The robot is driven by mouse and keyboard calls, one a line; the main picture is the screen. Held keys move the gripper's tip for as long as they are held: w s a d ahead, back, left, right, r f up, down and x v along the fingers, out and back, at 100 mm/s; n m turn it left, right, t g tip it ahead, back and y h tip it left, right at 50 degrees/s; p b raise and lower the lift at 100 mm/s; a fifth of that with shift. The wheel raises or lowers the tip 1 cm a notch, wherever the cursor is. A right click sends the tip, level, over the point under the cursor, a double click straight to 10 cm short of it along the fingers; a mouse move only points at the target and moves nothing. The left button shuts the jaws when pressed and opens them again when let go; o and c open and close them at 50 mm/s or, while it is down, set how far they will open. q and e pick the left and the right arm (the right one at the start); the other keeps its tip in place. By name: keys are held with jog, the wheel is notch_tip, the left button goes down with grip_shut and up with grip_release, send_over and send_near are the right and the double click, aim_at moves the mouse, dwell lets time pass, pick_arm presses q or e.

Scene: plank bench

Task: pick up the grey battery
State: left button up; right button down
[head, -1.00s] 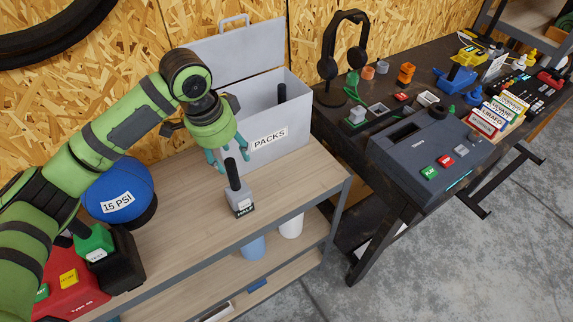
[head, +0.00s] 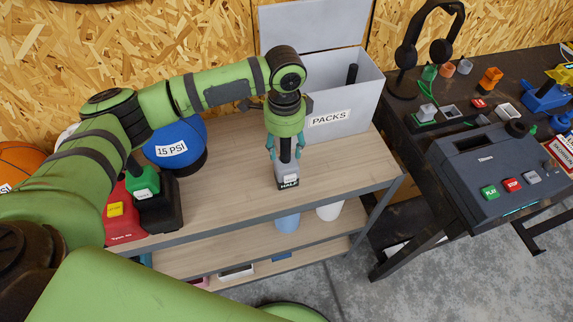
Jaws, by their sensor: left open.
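The grey battery (head: 287,174) stands upright on the wooden bench top (head: 232,190). It has a black post on top and a dark label reading "HALF" at its base. My left gripper (head: 285,153) points down over it, open, with its teal fingers on either side of the black post. I cannot tell whether the fingers touch the post. My right gripper is out of view.
A grey lidded box labelled "PACKS" (head: 349,116) stands open just behind, with a black post inside. A blue ball marked "15 PSI" (head: 178,143) and a red charger with a green-topped battery (head: 143,180) are left. Bench front right is clear.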

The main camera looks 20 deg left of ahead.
pick_arm(q)
grip_shut()
jog(key=shift+r, duration=0.1)
